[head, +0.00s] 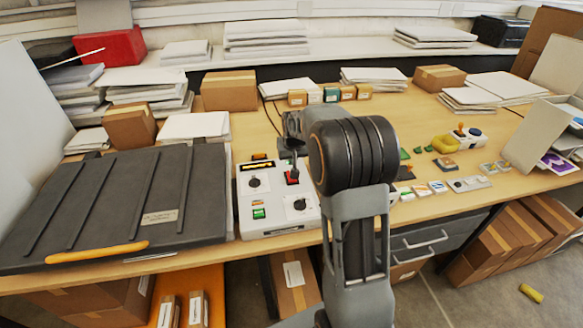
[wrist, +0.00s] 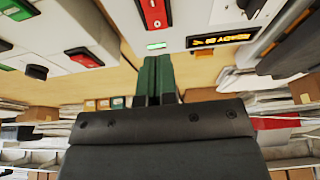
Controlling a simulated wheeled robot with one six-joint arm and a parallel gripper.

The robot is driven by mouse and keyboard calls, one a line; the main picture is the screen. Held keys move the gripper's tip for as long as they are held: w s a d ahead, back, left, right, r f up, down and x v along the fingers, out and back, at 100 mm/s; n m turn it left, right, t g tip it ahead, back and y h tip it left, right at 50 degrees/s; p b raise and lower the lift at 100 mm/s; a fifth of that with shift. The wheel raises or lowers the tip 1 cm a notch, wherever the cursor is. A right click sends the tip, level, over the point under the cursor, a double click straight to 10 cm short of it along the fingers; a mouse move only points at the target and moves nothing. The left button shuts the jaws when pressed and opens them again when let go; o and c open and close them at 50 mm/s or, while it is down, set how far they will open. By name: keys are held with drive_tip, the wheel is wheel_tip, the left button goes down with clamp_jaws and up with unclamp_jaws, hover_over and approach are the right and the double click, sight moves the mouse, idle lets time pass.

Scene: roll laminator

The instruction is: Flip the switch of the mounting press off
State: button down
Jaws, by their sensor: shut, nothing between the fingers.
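The mounting press appears to be the large dark flat unit (head: 130,205) with an orange handle bar, at the left of the table. A white control box (head: 272,222) stands beside its right edge, with black knobs, a display, a green element and a red switch (head: 292,177). A red switch (wrist: 152,12) also shows at the top of the wrist view, above a small green light (wrist: 157,46). Which way the switch is tipped is unclear. My gripper (head: 294,168) is shut and empty over the red switch. Its fingers show in the wrist view (wrist: 154,62); contact cannot be told.
A lit display (wrist: 222,40) is right of the fingers in the wrist view. Another red switch (wrist: 84,57) sits on a white panel at left. Cardboard boxes (head: 229,91) and paper stacks line the back. Small cards and a yellow object (head: 453,143) lie to the right.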

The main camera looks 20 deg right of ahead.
drive_tip(key=shift+b+v, duration=0.4)
drive_tip(key=shift+v, duration=2.25)
drive_tip(key=shift+d, duration=0.1)
drive_tip(key=shift+w+d+r+b, duration=0.3)
drive_tip(key=shift+w+d+b, duration=0.2)
drive_tip(key=shift+b, duration=1.5)
drive_tip(key=shift+w, duration=0.1)
drive_tip(key=p+x, duration=0.1)
drive_tip(key=x, duration=0.7)
drive_tip(key=p+x, duration=0.1)
drive_tip(key=x, duration=0.3)
drive_tip(key=shift+a+f+p, duration=0.15)
drive_tip(key=shift+f+p, duration=0.1)
drive_tip(key=shift+p, duration=0.05)
drive_tip(key=shift+f, duration=0.8)
